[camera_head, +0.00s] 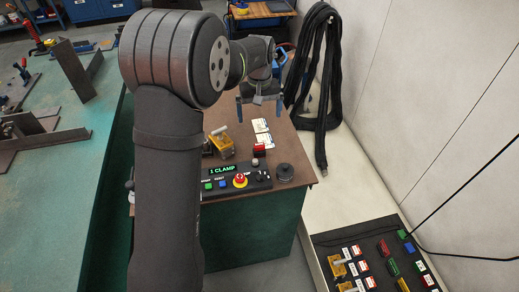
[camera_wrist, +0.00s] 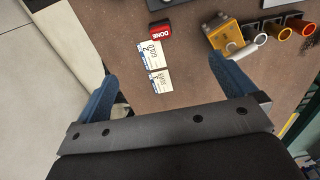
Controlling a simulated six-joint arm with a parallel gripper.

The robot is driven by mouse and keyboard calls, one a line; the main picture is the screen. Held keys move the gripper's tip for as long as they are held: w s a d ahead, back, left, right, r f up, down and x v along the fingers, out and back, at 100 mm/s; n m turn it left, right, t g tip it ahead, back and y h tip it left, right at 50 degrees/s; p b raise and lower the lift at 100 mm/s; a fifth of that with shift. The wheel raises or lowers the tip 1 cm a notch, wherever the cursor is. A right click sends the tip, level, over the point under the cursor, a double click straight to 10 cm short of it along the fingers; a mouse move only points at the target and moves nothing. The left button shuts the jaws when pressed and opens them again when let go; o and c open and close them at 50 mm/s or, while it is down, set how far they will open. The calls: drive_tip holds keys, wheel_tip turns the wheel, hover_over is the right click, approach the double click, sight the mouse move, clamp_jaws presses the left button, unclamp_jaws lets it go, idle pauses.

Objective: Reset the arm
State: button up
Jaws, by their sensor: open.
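My gripper (camera_head: 260,108) hangs above the far part of the brown-topped stand, open and empty. My arm reaches across the middle of the head view and hides part of the stand. On the stand, a black control box (camera_head: 236,184) shows "1 CLAMP" in green. It has a red emergency button (camera_head: 240,181) in a yellow ring. White cards (camera_wrist: 152,56) and a red block marked DONE (camera_wrist: 160,29) lie beyond the fingertips in the wrist view.
A yellow fixture with a silver tube (camera_wrist: 226,36) stands near the cards. A round dark knob (camera_head: 285,172) sits at the stand's right edge. A green welding table (camera_head: 60,200) is at left. Black cables (camera_head: 318,90) hang on the right wall. A dark panel (camera_head: 375,255) is at lower right.

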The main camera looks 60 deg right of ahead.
wheel_tip(320, 180, up, 3)
drive_tip(key=shift+f, duration=0.2)
